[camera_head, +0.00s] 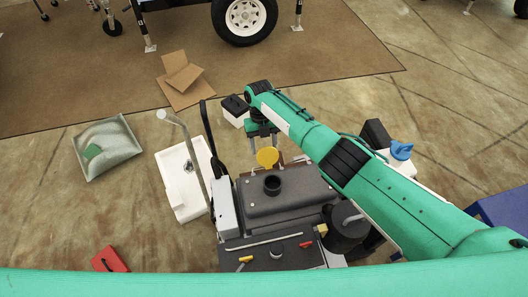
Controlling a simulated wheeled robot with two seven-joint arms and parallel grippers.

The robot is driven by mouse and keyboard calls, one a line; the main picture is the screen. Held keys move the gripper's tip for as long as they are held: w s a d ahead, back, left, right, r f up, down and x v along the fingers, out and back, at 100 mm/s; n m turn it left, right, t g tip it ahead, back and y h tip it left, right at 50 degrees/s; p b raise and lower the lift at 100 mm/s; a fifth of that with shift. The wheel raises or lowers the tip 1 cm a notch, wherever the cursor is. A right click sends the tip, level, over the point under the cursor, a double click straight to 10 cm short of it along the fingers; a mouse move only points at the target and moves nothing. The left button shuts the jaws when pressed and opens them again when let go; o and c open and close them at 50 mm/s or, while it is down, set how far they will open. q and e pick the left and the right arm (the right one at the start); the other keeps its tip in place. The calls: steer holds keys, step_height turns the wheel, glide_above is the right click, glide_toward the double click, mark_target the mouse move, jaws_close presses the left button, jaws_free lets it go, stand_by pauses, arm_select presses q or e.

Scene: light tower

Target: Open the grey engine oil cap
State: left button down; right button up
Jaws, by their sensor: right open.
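The dark engine (290,190) stands in the lower middle of the head view. On its top is a round black filler neck (272,184). A yellow disc-shaped cap (267,157) stands at the engine's far edge, behind the neck. I cannot pick out a grey oil cap; it may be hidden by my right arm or the engine. My right gripper (263,140) is open and points down at the far side of the engine, just beyond the yellow cap. I see nothing held in it. My left gripper is out of view.
A white basin (183,180) and a grey tray (108,150) lie on the left floor, with a red item (110,260) nearer. A cardboard box (184,78) lies beyond. A white container with a blue cap (401,150) is at right.

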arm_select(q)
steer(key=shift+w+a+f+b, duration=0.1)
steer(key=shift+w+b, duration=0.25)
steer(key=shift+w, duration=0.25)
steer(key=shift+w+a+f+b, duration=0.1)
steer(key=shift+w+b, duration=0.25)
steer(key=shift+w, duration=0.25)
arm_select(e)
steer(key=v, duration=1)
steer(key=shift+a+r, duration=0.15)
steer(key=shift+a, duration=0.05)
